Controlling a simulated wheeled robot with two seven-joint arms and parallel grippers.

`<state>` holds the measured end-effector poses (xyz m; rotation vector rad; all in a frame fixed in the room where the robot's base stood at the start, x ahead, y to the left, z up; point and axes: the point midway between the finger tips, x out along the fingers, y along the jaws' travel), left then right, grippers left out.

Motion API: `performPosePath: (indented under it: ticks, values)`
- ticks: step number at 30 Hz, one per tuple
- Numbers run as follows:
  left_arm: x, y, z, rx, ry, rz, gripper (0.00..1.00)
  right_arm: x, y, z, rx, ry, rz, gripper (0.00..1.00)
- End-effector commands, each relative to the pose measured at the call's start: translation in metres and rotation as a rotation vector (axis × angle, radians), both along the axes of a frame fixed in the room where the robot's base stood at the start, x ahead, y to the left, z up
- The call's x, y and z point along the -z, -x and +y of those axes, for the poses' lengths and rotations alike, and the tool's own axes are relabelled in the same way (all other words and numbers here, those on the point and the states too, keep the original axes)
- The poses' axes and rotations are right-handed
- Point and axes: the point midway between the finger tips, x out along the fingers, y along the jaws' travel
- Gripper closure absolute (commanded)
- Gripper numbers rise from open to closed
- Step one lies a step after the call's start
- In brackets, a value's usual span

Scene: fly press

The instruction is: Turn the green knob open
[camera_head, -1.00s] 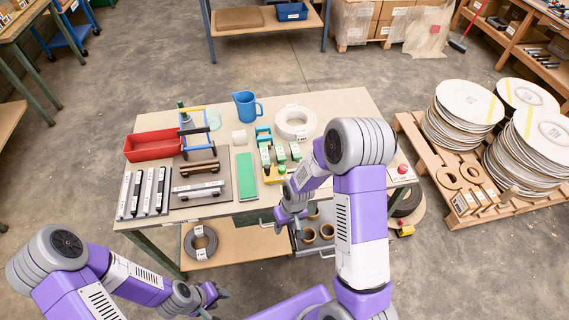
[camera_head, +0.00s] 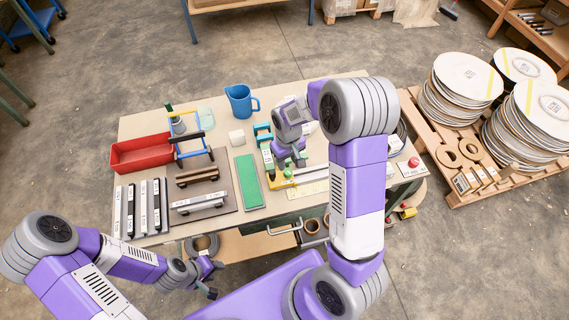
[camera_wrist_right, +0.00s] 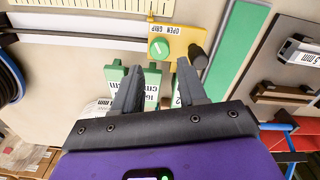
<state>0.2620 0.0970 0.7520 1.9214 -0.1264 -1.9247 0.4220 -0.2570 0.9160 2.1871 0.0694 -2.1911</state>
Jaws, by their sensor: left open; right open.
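The green knob (camera_wrist_right: 158,47) is a round knob with a pale slot mark, on a yellow plate (camera_wrist_right: 184,43) labelled "OPEN GRIP". In the head view the yellow plate (camera_head: 279,183) lies at the table's front middle; the knob is mostly hidden by my right gripper (camera_head: 293,163). In the right wrist view that gripper (camera_wrist_right: 158,68) has its two fingers apart and empty, with the knob just beyond the gap between the tips. I see no contact with the knob. My left gripper (camera_head: 212,281) is open and empty, low in front of the table.
Green labelled blocks (camera_wrist_right: 152,85) lie by the fingers. A black handle (camera_wrist_right: 198,56) sticks up at the plate's right end. A long green strip (camera_head: 248,181), a red bin (camera_head: 142,152), a blue jug (camera_head: 241,101) and a red button (camera_head: 413,162) are on the table (camera_head: 220,226).

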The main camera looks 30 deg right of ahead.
Motion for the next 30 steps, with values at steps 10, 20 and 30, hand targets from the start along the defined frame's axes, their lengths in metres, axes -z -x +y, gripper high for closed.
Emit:
performPosePath:
  ticks: [10,20,30]
  values:
    - [0.009,0.0,0.0,0.0,0.0,0.0,0.57,0.051,0.001,0.0,0.001,0.0,0.002,0.58]
    - [0.01,0.0,0.0,0.0,0.0,0.0,0.57,0.057,0.0,0.0,0.001,0.0,0.0,0.58]
    - [0.01,0.0,0.0,0.0,0.0,0.0,0.57,0.057,0.0,0.0,0.001,0.0,0.0,0.99]
